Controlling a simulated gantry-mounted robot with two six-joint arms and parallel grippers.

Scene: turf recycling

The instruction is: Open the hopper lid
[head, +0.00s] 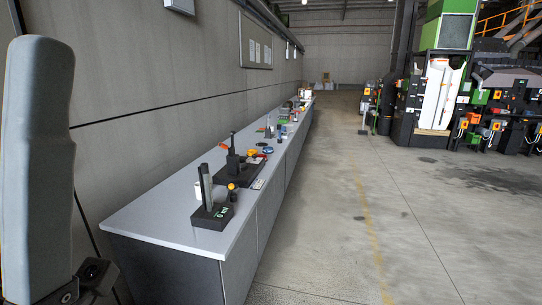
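I cannot make out a hopper lid for certain in the head view. No fingers of my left gripper show. My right arm and gripper are out of the picture.
A long grey workbench (165,222) runs along the left wall. A black stand (212,215) and a black fixture (240,170) sit on its near end, with small parts further back. The concrete floor (330,220) is open.

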